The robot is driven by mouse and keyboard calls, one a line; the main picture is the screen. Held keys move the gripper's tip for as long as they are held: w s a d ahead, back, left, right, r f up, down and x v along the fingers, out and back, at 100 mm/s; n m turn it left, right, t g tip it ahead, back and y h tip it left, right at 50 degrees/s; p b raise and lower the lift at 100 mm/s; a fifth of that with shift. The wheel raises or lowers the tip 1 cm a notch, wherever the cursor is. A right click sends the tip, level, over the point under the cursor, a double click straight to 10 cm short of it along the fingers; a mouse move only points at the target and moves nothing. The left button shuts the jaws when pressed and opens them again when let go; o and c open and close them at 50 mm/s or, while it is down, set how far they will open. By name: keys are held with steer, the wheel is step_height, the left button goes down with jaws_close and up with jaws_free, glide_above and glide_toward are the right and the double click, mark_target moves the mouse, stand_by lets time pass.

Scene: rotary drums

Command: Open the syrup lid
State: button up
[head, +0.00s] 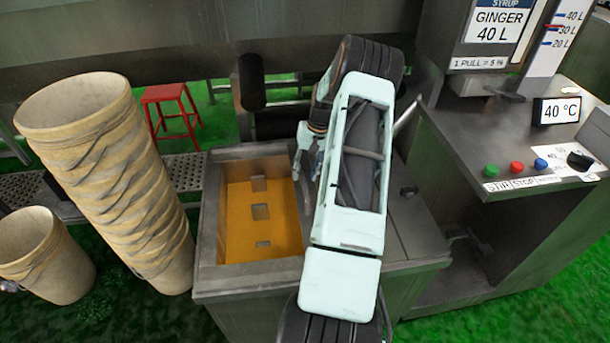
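A metal tank (249,280) stands in front of me. The left part of its top is open and shows an orange-yellow inside with several small rectangular shapes. The right part of its top is a flat metal cover (413,228), partly hidden by my arm. I cannot tell whether this cover is the syrup lid. My gripper (307,172) hangs over the right side of the opening, fingers pointing down. Its fingers look apart, with nothing seen between them. A pale bar (407,117) shows behind my arm, partly hidden.
A tall tilted stack of beige buckets (115,175) and a single bucket (45,255) stand left of the tank. A red stool (172,112) is behind. At right is a metal machine (470,140) with a GINGER 40 L sign (497,25), buttons and a 40 °C display.

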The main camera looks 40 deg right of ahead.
step_height(320, 180, up, 10)
steer(key=s+d, duration=0.1)
steer(key=shift+d+r, duration=0.2)
steer(key=shift+d, duration=0.2)
stand_by(0.3)
